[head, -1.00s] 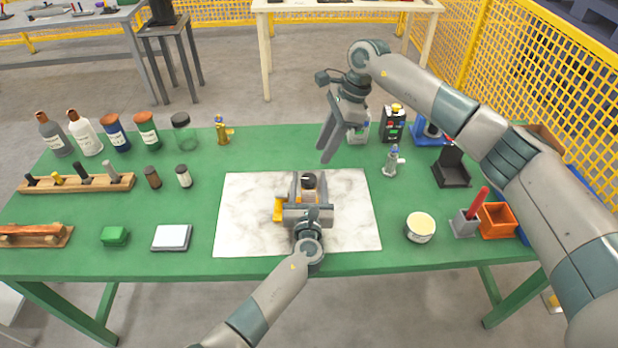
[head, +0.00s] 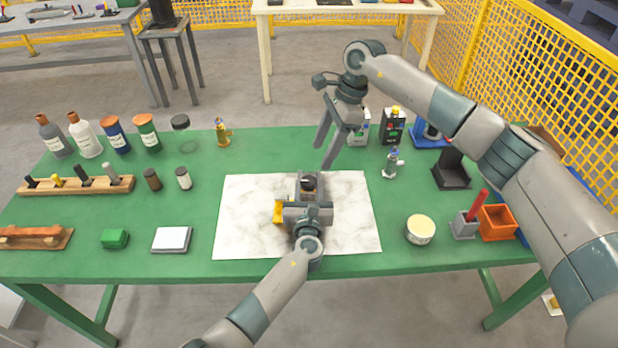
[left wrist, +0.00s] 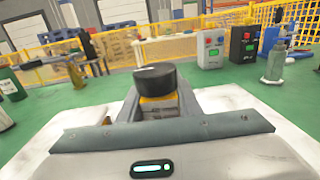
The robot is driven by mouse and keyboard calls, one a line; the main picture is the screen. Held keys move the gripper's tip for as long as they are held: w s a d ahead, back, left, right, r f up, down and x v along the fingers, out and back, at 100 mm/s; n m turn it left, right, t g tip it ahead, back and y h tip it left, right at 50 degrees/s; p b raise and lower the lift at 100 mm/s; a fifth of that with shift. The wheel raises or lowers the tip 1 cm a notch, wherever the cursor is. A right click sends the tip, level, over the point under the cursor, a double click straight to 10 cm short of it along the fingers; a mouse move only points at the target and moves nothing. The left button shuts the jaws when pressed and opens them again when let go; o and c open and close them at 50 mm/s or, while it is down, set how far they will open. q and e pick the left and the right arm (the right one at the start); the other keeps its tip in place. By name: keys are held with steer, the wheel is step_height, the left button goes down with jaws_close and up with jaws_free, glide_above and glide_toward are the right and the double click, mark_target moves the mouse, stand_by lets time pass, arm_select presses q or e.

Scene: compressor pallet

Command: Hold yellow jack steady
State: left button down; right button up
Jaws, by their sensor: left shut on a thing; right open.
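The yellow jack (head: 278,211) stands on the white marbled mat (head: 245,215) in the middle of the green table. Its dark round top shows between the fingers of my left gripper (head: 309,184), which is shut on it. In the left wrist view the jack's black cap (left wrist: 155,79) sits above a yellow body, between the two fingers. The gripper hides most of the jack in the head view. My right gripper (head: 325,148) is open and empty, above the table beyond the mat's far edge.
A cream-topped tin (head: 420,229), a grey holder with a red handle (head: 466,220) and an orange bin (head: 496,222) stand at right. A small grey-blue figure-like bottle (head: 392,165) stands beyond the mat.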

mark_target(309, 180)
steer(key=a+r+n+h, duration=0.1)
steer(key=n, duration=0.1)
steer(key=a+r+n+h, duration=0.1)
steer(key=n, duration=0.2)
steer(key=a+n+h, duration=0.1)
steer(key=n, duration=0.1)
steer(key=shift+s+a+r+t+h, duration=0.2)
steer(key=shift+a+r+t+h, duration=0.1)
steer(key=shift+a+r+h, duration=0.1)
steer(key=shift+f, duration=6.05)
steer(key=c, duration=1.1)
